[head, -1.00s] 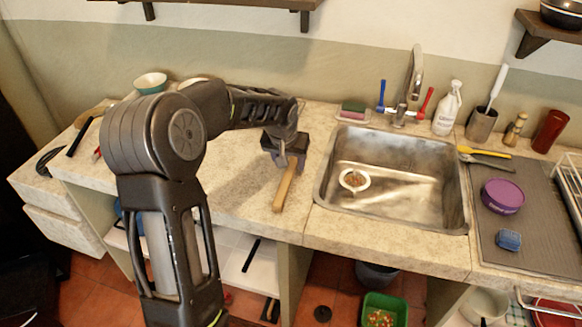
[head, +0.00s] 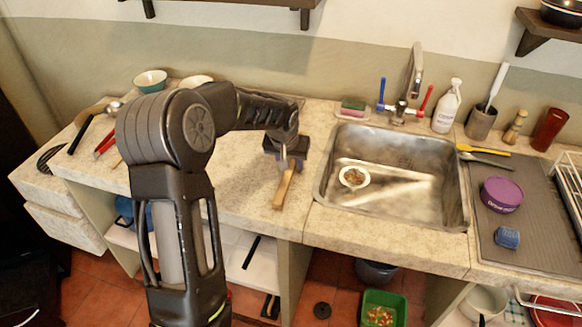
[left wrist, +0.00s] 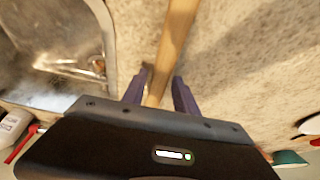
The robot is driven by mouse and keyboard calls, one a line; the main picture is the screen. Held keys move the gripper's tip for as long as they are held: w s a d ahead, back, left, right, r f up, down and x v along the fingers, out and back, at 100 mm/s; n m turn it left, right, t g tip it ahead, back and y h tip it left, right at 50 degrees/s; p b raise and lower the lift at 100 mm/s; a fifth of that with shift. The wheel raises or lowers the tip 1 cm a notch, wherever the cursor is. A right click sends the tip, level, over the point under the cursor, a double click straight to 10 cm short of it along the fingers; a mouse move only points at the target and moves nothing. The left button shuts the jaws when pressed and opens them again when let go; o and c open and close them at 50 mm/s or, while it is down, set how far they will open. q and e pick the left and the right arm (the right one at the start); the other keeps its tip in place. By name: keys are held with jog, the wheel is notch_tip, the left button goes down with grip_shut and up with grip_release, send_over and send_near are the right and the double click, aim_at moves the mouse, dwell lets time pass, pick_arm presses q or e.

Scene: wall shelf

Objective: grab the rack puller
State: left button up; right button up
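The rack puller, which I take to be the long light wooden stick (head: 284,188), lies on the stone counter left of the sink. It runs from under my left gripper toward the counter's front edge. My left gripper (head: 284,162) points down over its far end. In the left wrist view the purple fingers of my left gripper (left wrist: 160,92) stand apart on either side of the stick (left wrist: 175,40). The stick is nearer the left finger, with a gap to the right one. The stick's far end is hidden under the gripper body. My right gripper is not in view.
The metal sink (head: 340,205) is just right of the stick. A teal bowl (head: 151,82) stands at the back left, and several utensils lie at the far left. A purple tub (head: 501,194) is on the drying mat. Counter between the left arm and stick is clear.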

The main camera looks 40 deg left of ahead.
pick_arm(q)
grip_shut()
jog(key=shift+r, duration=0.15)
dwell(0.4)
notch_tip(320, 180, up, 10)
jog(key=b, duration=0.1)
dwell(0.7)
